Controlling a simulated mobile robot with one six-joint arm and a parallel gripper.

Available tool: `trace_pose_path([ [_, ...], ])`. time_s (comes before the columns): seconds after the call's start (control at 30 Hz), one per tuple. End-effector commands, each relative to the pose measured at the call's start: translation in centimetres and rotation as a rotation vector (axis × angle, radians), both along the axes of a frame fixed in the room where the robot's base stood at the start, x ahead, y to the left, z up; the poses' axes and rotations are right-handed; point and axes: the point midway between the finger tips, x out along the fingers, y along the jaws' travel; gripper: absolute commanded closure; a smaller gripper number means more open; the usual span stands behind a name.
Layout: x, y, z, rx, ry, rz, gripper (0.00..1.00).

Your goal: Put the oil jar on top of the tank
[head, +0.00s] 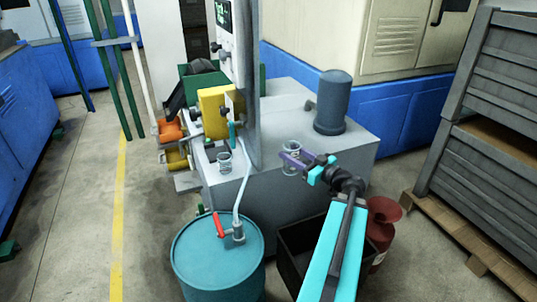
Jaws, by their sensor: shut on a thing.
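My gripper (293,159), with purple fingers, is shut on a clear glass jar (291,170), which looks like the oil jar. The jar is upright and appears over the top of the grey box-shaped tank (345,148). I cannot tell whether its base touches that surface. The fingers cross in front of the jar and hide part of it. A second, similar clear jar (224,163) stands to the left, below the yellow part of the machine.
A dark grey cylinder (333,100) stands on the tank behind my gripper. A tall white panel (238,60) rises left of it. A teal drum (218,262) with a red-handled valve, a black open bin (295,238) and a red container (382,222) stand in front.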

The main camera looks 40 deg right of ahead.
Motion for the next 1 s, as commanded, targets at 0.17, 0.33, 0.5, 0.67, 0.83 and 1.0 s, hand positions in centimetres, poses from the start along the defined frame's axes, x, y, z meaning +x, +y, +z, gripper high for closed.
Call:
trace_pose_path([
  [0.17, 0.0, -0.1, 0.0, 0.000, 0.000, -0.001, 1.00],
  [0.33, 0.1, 0.0, 0.0, 0.000, 0.000, 0.000, 1.00],
  [0.5, 1.2, -0.4, -0.1, 0.000, 0.000, 0.001, 1.00],
  [0.67, 3.4, -1.0, -0.3, 0.000, 0.000, 0.003, 1.00],
  [0.83, 6.0, -1.7, -0.5, 0.000, 0.000, 0.002, 1.00],
  [1.0, 8.5, -2.3, -0.7, 0.000, -0.001, 0.002, 1.00],
])
